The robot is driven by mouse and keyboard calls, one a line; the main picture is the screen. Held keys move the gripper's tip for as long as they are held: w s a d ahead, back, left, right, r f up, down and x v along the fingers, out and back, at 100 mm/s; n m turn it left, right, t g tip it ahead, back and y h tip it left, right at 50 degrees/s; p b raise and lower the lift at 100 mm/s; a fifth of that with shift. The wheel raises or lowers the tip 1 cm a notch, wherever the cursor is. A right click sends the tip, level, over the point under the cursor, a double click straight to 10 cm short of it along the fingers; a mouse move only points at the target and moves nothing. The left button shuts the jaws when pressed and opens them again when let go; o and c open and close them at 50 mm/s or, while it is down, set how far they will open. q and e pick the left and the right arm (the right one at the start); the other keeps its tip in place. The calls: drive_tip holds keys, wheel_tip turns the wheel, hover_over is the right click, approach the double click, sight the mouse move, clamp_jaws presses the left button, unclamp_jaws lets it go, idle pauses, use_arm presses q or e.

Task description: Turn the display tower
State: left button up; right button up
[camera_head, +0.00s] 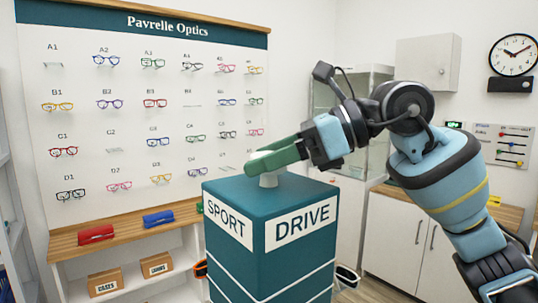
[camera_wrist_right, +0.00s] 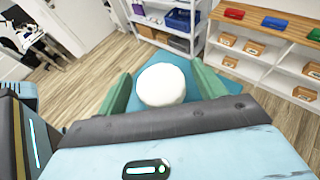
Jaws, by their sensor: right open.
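The display tower (camera_head: 225,263) is a teal box with white panels reading SPORT on its left face and DRIVE on its right face. A white knob (camera_head: 269,180) stands on its top. My right gripper (camera_head: 273,157) reaches in from the right over the tower top, its green fingers at the knob and partly hiding it. In the right wrist view, the round knob (camera_wrist_right: 161,85) shows between the two open fingers (camera_wrist_right: 161,72), with a gap on each side. The tower's teal top (camera_wrist_right: 150,122) shows around the knob. My left gripper is not in view.
A wall board (camera_head: 130,130) of glasses stands behind at left, above a wooden shelf (camera_head: 130,233) with red and blue cases. A glass cabinet (camera_head: 372,90) and white cupboards (camera_head: 400,240) stand behind at right. Wood floor (camera_wrist_right: 235,100) shows around the tower.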

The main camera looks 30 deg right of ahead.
drive_tip(key=shift+a, duration=0.1)
drive_tip(key=c, duration=1.3)
drive_tip(key=shift+c, duration=0.3)
